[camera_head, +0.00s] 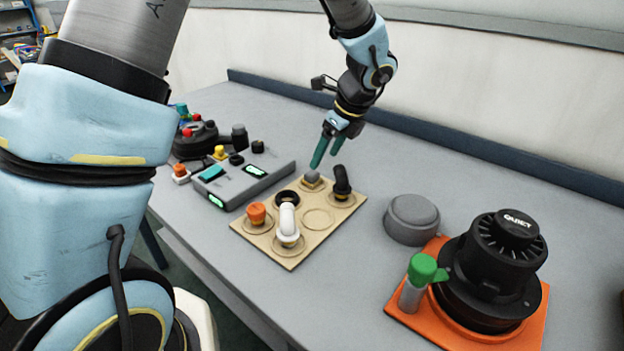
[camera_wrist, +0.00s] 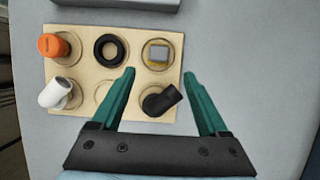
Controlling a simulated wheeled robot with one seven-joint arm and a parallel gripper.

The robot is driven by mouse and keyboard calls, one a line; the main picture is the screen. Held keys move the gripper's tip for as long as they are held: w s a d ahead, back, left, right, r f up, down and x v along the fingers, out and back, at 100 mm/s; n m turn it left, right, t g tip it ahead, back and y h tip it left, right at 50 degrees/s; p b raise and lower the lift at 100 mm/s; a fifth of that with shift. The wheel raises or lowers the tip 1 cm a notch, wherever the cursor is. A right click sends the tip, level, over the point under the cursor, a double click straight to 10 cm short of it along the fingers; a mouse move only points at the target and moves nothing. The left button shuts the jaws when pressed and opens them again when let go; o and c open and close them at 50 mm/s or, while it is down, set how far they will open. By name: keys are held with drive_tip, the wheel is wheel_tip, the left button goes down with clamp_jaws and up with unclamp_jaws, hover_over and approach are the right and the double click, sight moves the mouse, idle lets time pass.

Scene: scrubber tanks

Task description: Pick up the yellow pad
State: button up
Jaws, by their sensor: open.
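A small square pad (camera_wrist: 158,53) with a grey top and a yellowish edge sits in a corner recess of the beige board (camera_wrist: 86,42). The pad also shows in the head view (camera_head: 312,178), where mostly its grey top is visible. My gripper (camera_head: 325,158) is open and points down above the far side of the board, close to the pad. In the wrist view my gripper (camera_wrist: 160,73) has its green fingers spread, with the pad just beyond and between the tips. Nothing is held.
The board also holds an orange cap (camera_head: 256,213), a black ring (camera_head: 287,198), a white elbow (camera_head: 288,225) and a black elbow (camera_head: 342,184); one recess is empty. A grey console (camera_head: 240,180) stands left. A grey round lid (camera_head: 412,218) and a black motor (camera_head: 495,270) stand right.

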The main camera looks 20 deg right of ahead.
sight(313, 173)
drive_tip(key=x, duration=0.2)
drive_tip(key=p+x, duration=0.1)
drive_tip(key=x, duration=0.2)
drive_tip(key=p+x, duration=0.1)
drive_tip(key=x, duration=0.1)
drive_tip(key=shift+w+a, duration=0.3)
drive_tip(key=shift+a, duration=0.05)
clamp_jaws()
idle(0.4)
wheel_tip(313, 173, up, 10)
drive_tip(key=b, duration=0.1)
drive_tip(key=shift+b, duration=0.35)
